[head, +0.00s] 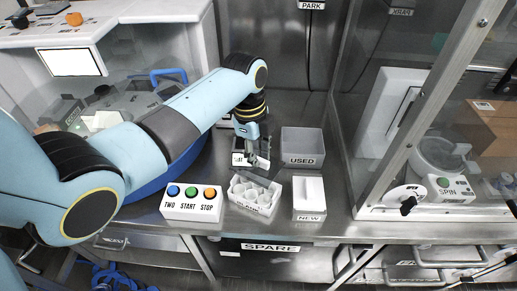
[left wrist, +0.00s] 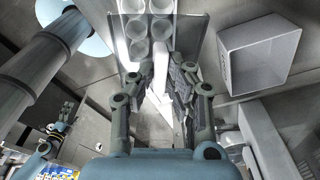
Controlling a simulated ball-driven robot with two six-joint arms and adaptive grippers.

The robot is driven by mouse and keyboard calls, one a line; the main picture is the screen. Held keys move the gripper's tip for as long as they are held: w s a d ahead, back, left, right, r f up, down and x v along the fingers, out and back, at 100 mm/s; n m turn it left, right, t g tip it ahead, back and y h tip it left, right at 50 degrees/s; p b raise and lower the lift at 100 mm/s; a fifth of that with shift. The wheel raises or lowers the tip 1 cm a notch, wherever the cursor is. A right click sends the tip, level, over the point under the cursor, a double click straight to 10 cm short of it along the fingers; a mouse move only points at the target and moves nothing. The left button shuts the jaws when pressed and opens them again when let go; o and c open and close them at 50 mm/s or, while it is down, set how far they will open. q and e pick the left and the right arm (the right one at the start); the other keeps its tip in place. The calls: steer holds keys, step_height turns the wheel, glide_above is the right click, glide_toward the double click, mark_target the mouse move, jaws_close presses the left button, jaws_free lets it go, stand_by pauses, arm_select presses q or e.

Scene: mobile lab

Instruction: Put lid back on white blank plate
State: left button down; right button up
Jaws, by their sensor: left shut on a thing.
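The white blank plate (head: 264,211) stands on the steel bench, with several round wells facing up and a label on its front. Its wells also show in the left wrist view (left wrist: 137,48). My left gripper (head: 252,160) is just behind and above the plate. It is shut on the lid (head: 276,169), a thin grey see-through sheet that looks tilted and apart from the plate. In the left wrist view my fingers (left wrist: 160,82) pinch the lid's near part, and its grey sheet (left wrist: 184,42) reaches past the wells.
A grey USED bin (head: 302,135) stands behind right and a white NEW box (head: 309,190) right of the plate. A button box (head: 191,206) is at left. A white labelled item (head: 238,159) lies behind the plate. The glass SPIN enclosure (head: 446,183) bounds the right.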

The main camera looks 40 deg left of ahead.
mark_target(252, 169)
arm_select(q)
steer(key=shift+s+r+p, duration=0.15)
steer(key=shift+p, duration=0.15)
steer(key=shift+s+r+t+p, duration=0.15)
steer(key=shift+s+t+p, duration=0.15)
steer(key=shift+p, duration=0.05)
steer(key=shift+s+n+t, duration=0.3)
steer(key=shift+s+t, duration=0.1)
steer(key=shift+s, duration=0.3)
step_height(252, 169, down, 5)
steer(key=b, duration=0.3)
steer(key=shift+w+r, duration=0.15)
steer(key=shift+r, duration=0.05)
steer(key=shift+f+b, duration=0.4)
arm_select(e)
steer(key=shift+s+d+f, duration=0.25)
steer(key=shift+f, duration=0.4)
steer(key=shift+s+d+f, duration=0.25)
steer(key=shift+f, duration=0.35)
steer(key=shift+a, duration=0.2)
arm_select(q)
steer(key=shift+p, duration=0.35)
arm_select(e)
steer(key=shift+r, duration=0.35)
steer(key=shift+d, duration=0.25)
